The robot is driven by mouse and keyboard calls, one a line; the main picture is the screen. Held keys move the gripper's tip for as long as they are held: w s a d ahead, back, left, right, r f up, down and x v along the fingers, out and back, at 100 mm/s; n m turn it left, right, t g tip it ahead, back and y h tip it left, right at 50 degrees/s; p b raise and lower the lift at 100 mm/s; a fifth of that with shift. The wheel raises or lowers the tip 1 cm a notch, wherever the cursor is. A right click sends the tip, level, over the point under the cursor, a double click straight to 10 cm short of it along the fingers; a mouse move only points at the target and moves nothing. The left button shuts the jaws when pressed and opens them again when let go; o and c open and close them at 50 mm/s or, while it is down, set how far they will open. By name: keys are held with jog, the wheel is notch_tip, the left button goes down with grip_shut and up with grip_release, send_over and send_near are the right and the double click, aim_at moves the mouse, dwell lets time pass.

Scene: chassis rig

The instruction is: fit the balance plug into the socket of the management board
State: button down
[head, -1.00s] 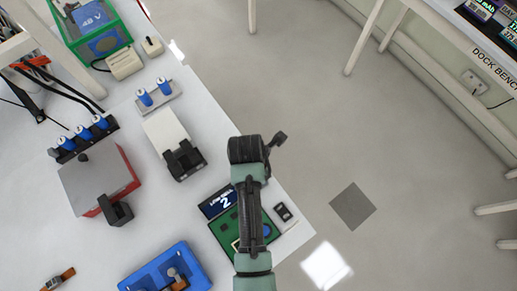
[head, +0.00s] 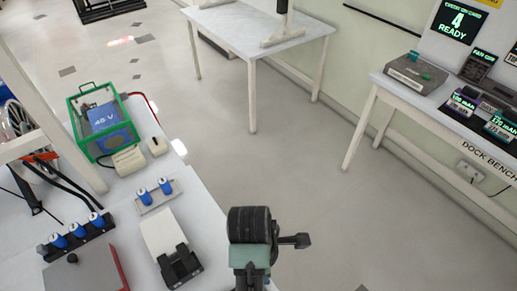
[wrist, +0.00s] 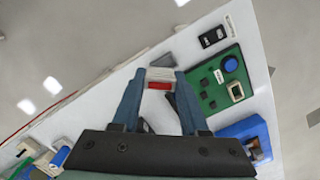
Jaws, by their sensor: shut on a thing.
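The balance plug (wrist: 160,75), white with a red part, is held between the tips of my gripper (wrist: 159,81) in the wrist view. The blue fingers are shut on its sides. The management board (wrist: 210,95) is a green board lying on the white bench, to the right of the plug in that view. It carries a round blue part and a pale-rimmed opening that looks like the socket (wrist: 236,91). The plug is apart from the socket. In the head view the board is out of frame, and the plug cannot be made out at my arm's end.
A black switch (wrist: 211,37) lies by the board, and a blue tray (wrist: 243,130) is near it. On the bench are a green-framed 48 V unit (head: 103,122), a holder with two blue cells (head: 156,197) and a white box (head: 162,236). The dock bench (head: 440,120) stands across open floor.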

jog(key=m, duration=0.4)
jog(key=shift+w+r+m+g, duration=0.1)
jog(key=shift+w+m+g, duration=0.2)
jog(key=m, duration=0.8)
jog(key=shift+w+a+g+y, duration=0.1)
jog(key=shift+a+g+y, duration=0.1)
jog(key=shift+g+y, duration=0.15)
jog(key=m, duration=0.3)
jog(key=a+m, duration=0.1)
jog(key=m, duration=0.1)
jog(key=shift+s+f+y+b, duration=0.2)
jog(key=shift+f+y+b, duration=0.05)
jog(key=shift+y+b, duration=0.1)
jog(key=shift+a, duration=0.15)
